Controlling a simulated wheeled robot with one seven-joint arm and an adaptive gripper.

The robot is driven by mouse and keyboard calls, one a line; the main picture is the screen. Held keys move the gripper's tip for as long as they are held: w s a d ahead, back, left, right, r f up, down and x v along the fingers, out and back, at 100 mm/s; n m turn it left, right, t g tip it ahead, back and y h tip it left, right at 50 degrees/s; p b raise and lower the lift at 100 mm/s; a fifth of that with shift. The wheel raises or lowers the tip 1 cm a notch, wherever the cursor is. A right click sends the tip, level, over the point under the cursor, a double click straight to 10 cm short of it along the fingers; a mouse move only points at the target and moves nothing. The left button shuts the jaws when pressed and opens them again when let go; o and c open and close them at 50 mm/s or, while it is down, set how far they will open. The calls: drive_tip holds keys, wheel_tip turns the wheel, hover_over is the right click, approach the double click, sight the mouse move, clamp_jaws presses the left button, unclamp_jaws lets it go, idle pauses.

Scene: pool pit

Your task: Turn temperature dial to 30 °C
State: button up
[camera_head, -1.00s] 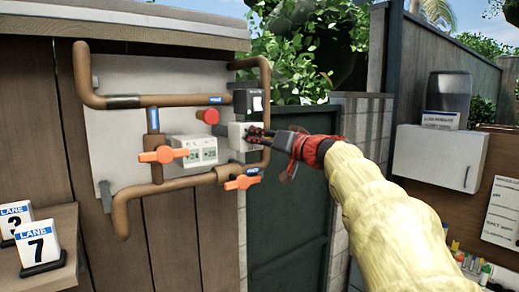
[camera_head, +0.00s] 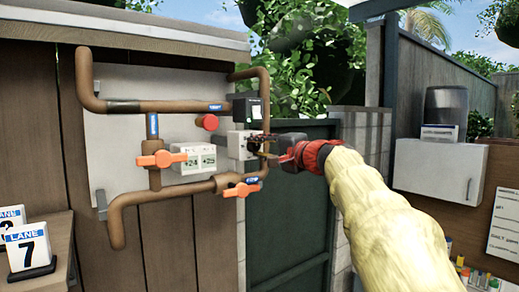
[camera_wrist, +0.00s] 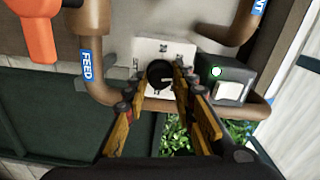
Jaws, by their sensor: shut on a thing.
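The temperature dial (camera_wrist: 160,74) is a round black knob on a white plate (camera_wrist: 152,52) with small dark marks around it. In the wrist view my gripper (camera_wrist: 161,82) has its two orange-and-black fingers closed in on either side of the knob, touching it. A pale line shows on the knob's face, but the number it points to is too small to read. In the head view the white dial box (camera_head: 238,145) sits on the wall panel. My gripper (camera_head: 262,141) reaches it from the right and hides the knob.
A black switch box (camera_head: 245,107) is just above the dial box. Brown pipes (camera_head: 165,102) with orange valve handles (camera_head: 162,159) run around it. A red button (camera_head: 208,122) and a white display box (camera_head: 194,159) are to the left. A green door (camera_head: 290,210) stands behind my gripper.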

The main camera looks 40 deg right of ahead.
drive_tip(key=m+p, duration=0.1)
drive_tip(key=m, duration=0.4)
drive_tip(key=shift+m, duration=0.3)
drive_tip(key=m+p, duration=0.1)
drive_tip(key=m, duration=0.4)
drive_tip(key=shift+f+p, duration=0.2)
drive_tip(key=shift+p, duration=0.2)
drive_tip(key=o, duration=1.1)
drive_tip(key=shift+o, duration=0.2)
drive_tip(key=s, duration=1.2)
